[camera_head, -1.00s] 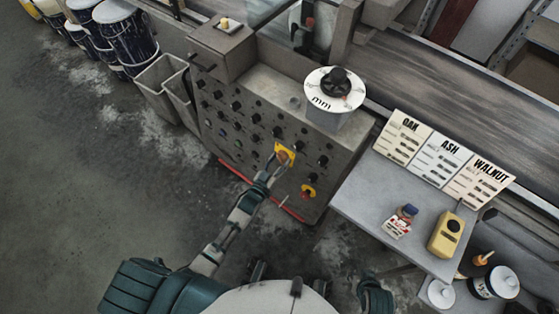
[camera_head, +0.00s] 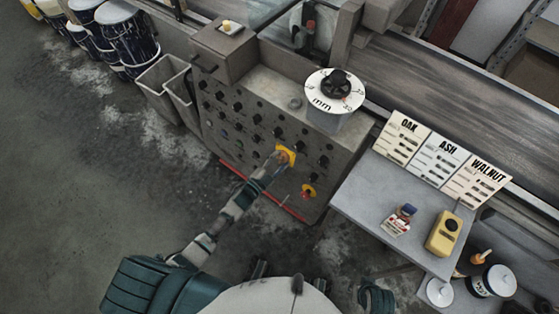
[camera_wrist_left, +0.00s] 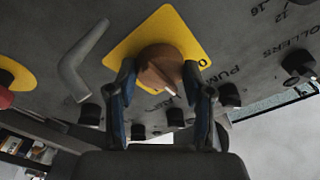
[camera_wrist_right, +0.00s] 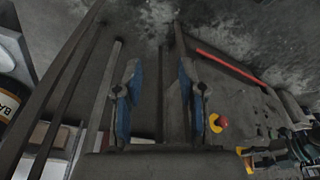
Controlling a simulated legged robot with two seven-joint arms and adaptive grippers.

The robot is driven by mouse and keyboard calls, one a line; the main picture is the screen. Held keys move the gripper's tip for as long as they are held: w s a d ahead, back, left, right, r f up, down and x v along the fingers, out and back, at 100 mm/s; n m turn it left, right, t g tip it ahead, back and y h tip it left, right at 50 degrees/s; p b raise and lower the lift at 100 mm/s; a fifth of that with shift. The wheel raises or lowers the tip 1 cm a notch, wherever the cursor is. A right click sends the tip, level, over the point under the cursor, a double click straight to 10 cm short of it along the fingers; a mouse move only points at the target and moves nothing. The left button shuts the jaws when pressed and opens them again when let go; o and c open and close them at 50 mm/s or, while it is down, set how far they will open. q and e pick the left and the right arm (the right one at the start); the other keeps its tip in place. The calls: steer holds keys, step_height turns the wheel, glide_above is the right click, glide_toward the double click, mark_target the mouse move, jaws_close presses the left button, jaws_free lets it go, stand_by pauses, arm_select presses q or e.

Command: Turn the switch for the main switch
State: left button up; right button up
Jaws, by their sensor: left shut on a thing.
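The main switch is a brown rotary knob (camera_wrist_left: 158,66) on a yellow plate (camera_wrist_left: 122,62), seen close up in the left wrist view. A "0" mark shows at the plate's right edge. In the head view the yellow plate (camera_head: 289,152) sits on the grey control panel, and the gripper partly covers the knob. My left gripper (camera_head: 277,161) is at the knob, its blue-padded fingers (camera_wrist_left: 160,88) on both sides, shut on it. The knob's pale pointer line faces down and slightly right in the wrist view. My right gripper (camera_wrist_right: 157,90) is open and empty, low by the floor.
A red button on yellow (camera_head: 309,191) sits below right of the switch. Several black knobs (camera_head: 237,106) cover the panel. A bent grey handle (camera_wrist_left: 78,62) is close to the left finger.

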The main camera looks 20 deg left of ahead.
arm_select(q)
steer(key=m, duration=0.3)
steer(key=shift+g+h, duration=0.3)
steer(key=m, duration=0.3)
steer(key=shift+h+p, duration=0.3)
steer(key=shift+f+m+g, duration=0.1)
steer(key=shift+m+g, duration=0.6)
steer(key=shift+m, duration=1.3)
arm_select(e)
steer(key=x, duration=0.4)
steer(key=shift+a+f, duration=0.1)
arm_select(q)
steer(key=shift+s+f, duration=0.1)
steer(key=o, duration=1.1)
steer(key=shift+c, duration=0.2)
steer(key=shift+o, duration=0.6)
arm_select(e)
steer(key=shift+w, duration=0.1)
